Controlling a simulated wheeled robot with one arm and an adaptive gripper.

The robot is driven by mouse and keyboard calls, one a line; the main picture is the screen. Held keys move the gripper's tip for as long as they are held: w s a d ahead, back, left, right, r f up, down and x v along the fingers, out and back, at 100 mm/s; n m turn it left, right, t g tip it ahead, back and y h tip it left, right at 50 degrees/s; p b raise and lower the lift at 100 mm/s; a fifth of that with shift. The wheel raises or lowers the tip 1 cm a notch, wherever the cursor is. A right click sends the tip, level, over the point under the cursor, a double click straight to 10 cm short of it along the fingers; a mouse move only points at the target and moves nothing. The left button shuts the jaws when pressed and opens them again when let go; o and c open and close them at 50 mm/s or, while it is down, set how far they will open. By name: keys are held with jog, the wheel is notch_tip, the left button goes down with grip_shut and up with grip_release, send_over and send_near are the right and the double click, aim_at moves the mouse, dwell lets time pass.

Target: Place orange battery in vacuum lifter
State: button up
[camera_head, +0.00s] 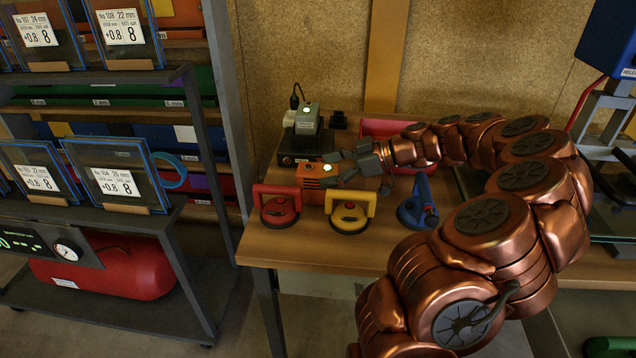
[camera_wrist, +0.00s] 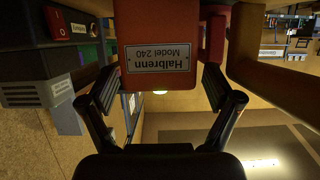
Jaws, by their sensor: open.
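The orange battery (camera_head: 311,179) is a block on the wooden table, behind the red and yellow lifters. My gripper (camera_head: 331,168) reaches in from the right, with its fingers at the block's right end. In the wrist view, my open gripper (camera_wrist: 160,85) has a finger on each side of an orange-red block (camera_wrist: 157,75) labelled Halbrenn Model 240, which appears upside down. Contact cannot be told. Vacuum lifters stand along the front edge: red (camera_head: 277,209), yellow (camera_head: 349,216) and blue (camera_head: 414,212). Their battery slots are not clear.
A dark charger (camera_head: 292,158) with a grey battery (camera_head: 306,119) stands behind the orange block. A red bin (camera_head: 385,128) is at the table's back, partly behind my arm. A shelf rack (camera_head: 228,110) with glass panes stands left. The table's front left corner is clear.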

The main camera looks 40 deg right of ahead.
jog(key=x, duration=0.2)
jog(key=shift+w+a+f, duration=0.1)
jog(key=shift+w+a, duration=0.05)
jog(key=shift+a, duration=0.05)
jog(key=c, duration=1.7)
grip_shut()
